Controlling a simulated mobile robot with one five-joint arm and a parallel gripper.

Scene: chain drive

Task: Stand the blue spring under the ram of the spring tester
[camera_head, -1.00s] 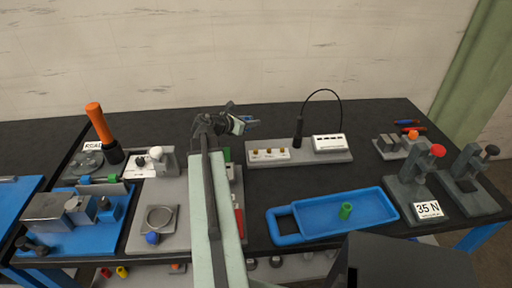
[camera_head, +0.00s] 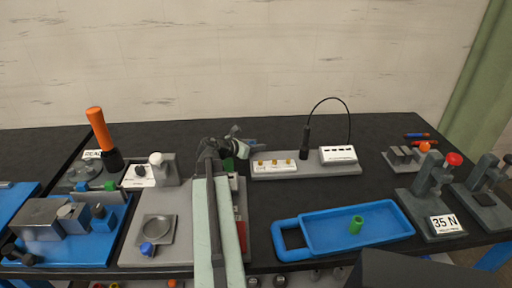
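My gripper (camera_head: 240,142) is at the far end of my raised arm, near the picture's middle, seen from behind and small. A small blue piece, which looks like the blue spring (camera_head: 251,144), sticks out to the right between its fingertips and lies roughly sideways. The spring tester appears to be the grey press (camera_head: 420,205) with a red ball knob and a "35 N" card at the right of the table. My gripper is far to the left of it. The space under its ram is too small to make out.
A blue tray (camera_head: 384,232) with a green spring (camera_head: 356,225) stands left of the press. A second grey press (camera_head: 484,205) stands at its right. A grey panel with a white box (camera_head: 338,155) and a looped cable is at the back. Fixtures fill the left side.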

